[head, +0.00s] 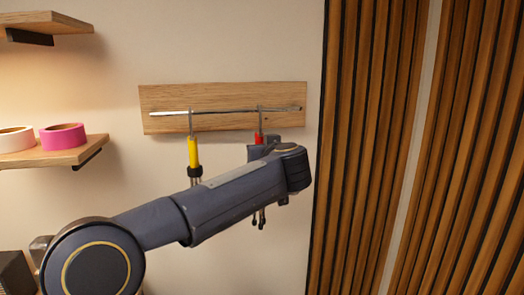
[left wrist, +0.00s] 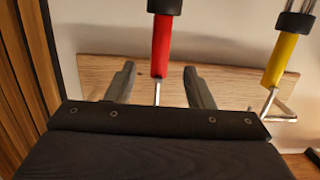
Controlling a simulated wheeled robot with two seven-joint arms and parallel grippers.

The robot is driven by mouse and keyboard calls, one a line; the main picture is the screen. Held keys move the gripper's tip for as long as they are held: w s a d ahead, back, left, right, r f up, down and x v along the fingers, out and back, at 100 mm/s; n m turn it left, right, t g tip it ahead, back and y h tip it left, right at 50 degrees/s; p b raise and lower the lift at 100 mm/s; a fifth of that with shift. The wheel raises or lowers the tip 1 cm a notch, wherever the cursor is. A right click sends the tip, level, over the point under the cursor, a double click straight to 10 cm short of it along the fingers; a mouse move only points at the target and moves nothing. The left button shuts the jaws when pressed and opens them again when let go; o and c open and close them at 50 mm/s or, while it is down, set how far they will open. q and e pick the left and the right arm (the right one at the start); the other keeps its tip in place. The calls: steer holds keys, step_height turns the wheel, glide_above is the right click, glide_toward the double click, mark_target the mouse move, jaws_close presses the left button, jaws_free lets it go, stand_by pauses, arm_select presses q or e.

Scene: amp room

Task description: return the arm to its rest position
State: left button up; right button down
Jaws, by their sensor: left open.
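My left arm reaches in from the left in the head view, across the front of the wall board. My left gripper (left wrist: 160,78) is open in the left wrist view, with one finger on each side of the red-handled tool (left wrist: 161,45) and visible gaps between. In the head view, the red tool (head: 259,138) hangs by a hook, mostly hidden behind my arm and wrist. The fingertips cannot be made out there. My right gripper is in neither view.
A wooden board (head: 225,95) on the wall carries a metal rod (head: 225,111). A yellow-handled tool (head: 193,151) hangs left of the red one. Shelves with a pink tape roll (head: 63,136) and a white one (head: 16,139) are at left. Wooden slats (head: 370,150) stand at right.

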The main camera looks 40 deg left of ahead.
arm_select(q)
steer(key=s+d+r+m+t+h, duration=0.3)
steer(key=d+m+t+h, duration=0.2)
steer(key=d+t, duration=0.45)
steer(key=s+d+f+m+g+h, duration=0.25)
steer(key=d+f+m+h, duration=0.2)
steer(key=d+h, duration=0.3)
steer(key=s+d+f+g+h, duration=0.2)
steer(key=s+f+g, duration=0.3)
steer(key=s+f, duration=0.6)
steer(key=s+d+f+n+g+h, duration=0.1)
steer(key=s+d+f+g, duration=0.4)
steer(key=s+f, duration=0.7)
step_height(320, 180, down, 6)
steer(key=shift+r+g+h, duration=0.25)
steer(key=shift+g+h, duration=0.2)
steer(key=shift+g, duration=0.35)
